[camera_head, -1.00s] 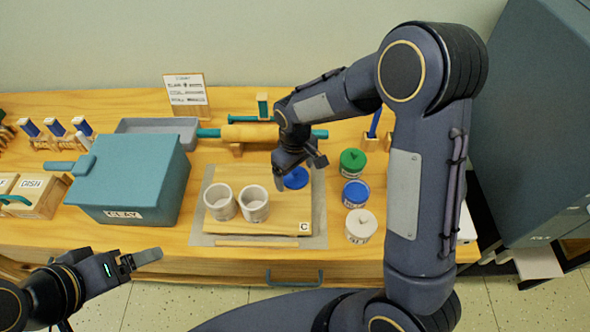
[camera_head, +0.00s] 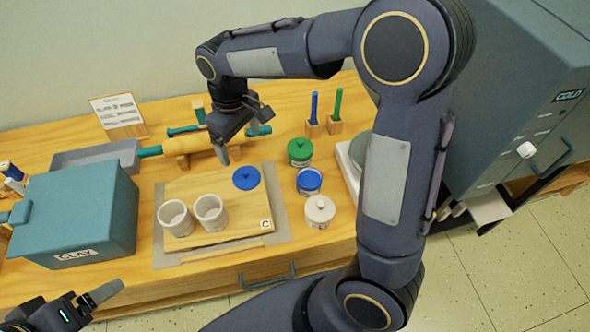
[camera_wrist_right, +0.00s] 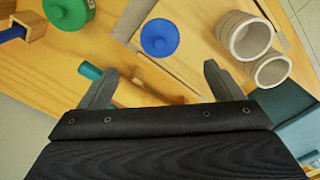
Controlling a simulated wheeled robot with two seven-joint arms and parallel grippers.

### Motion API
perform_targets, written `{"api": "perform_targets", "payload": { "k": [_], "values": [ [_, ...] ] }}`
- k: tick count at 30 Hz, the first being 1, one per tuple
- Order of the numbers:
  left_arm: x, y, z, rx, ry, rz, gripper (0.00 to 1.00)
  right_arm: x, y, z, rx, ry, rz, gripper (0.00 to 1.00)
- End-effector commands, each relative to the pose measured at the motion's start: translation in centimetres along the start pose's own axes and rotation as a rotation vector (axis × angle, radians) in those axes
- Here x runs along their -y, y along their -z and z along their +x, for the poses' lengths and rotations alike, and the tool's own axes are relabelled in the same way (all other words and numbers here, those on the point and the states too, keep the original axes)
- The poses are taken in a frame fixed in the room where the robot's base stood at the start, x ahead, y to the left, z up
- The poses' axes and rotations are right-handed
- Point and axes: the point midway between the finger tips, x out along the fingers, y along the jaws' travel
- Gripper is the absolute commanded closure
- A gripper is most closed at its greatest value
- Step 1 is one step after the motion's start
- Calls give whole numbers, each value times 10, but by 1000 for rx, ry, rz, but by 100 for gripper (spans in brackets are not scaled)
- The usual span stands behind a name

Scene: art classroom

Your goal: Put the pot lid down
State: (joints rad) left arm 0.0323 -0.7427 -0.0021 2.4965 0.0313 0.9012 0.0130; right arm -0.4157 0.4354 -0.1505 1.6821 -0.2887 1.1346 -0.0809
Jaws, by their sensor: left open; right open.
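The blue pot lid (camera_head: 246,178) lies flat on the wooden board (camera_head: 240,222), near its back right part. It also shows in the right wrist view (camera_wrist_right: 160,38), ahead of the fingers and apart from them. My right gripper (camera_head: 228,150) is open and empty, above and behind the lid near the rolling pin. In the right wrist view its two fingers (camera_wrist_right: 158,82) are spread with nothing between them. A pot with blue contents (camera_head: 309,181) stands right of the board; it seems to lack a lid. My left gripper (camera_head: 100,296) is open at the lower left, away from the table items.
Two pale cups (camera_head: 210,213) stand on the board. A green-lidded pot (camera_head: 300,152) and a white-lidded pot (camera_head: 319,211) stand to its right. A teal clay box (camera_head: 80,215) stands left, a grey tray (camera_head: 95,157) and rolling pin (camera_head: 185,144) behind.

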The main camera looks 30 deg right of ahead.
Motion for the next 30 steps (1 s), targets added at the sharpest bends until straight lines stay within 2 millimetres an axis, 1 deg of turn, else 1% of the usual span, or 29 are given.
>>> {"api": "perform_targets", "payload": {
  "k": [2, 5, 6, 8, 9, 12, 15, 18, 21, 25, 30],
  "values": [
    [0, 0, 0, 0, 0, 0, 19, -6, -17, -11, -35, 26, 44, 13],
    [0, 0, 0, 0, 0, 0, 19, -12, -52, -29, -107, 80, 130, 13],
    [0, 0, 0, 0, 0, 0, 19, -13, -70, -37, -143, 104, 173, 13],
    [0, 0, 0, 0, 0, 0, 19, -11, -97, -45, -200, 138, 238, 13],
    [0, 0, 0, 0, 0, 0, 19, -9, -115, -50, -238, 158, 281, 13],
    [0, 0, 0, 0, 0, 0, 19, 1, -155, -56, -335, 196, 387, 13],
    [0, 0, 0, 0, 0, 0, 19, 14, -187, -54, -419, 217, 478, 13],
    [0, 0, 0, 0, 0, 0, 19, 27, -208, -48, -484, 228, 550, 13],
    [0, 0, 0, 0, 0, 0, 19, 35, -219, -42, -526, 231, 596, 13],
    [0, 0, 0, 0, 0, 0, 19, 40, -224, -39, -549, 232, 620, 13],
    [0, 0, 0, 0, 0, 0, 19, 40, -225, -38, -550, 233, 622, 13]
  ]
}}
